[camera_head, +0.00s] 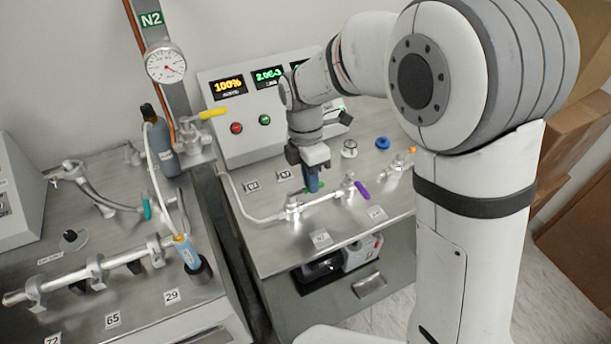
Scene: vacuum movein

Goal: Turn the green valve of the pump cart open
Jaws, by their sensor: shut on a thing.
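The pump cart (290,254) stands in the middle, with a metal top and a control panel at its back. A green valve handle (313,187) shows just below my gripper on the cart's metal pipe. My gripper (312,183) points down over it and is shut on it. The fingers hide most of the handle, so its exact angle cannot be read.
A purple-handled valve (361,189) sits right of the green one on the same pipe. A blue knob (382,143) and an orange-tipped fitting (412,150) are farther right. The panel (255,115) stands close behind my wrist. A left bench (120,290) carries pipes and a bottle.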

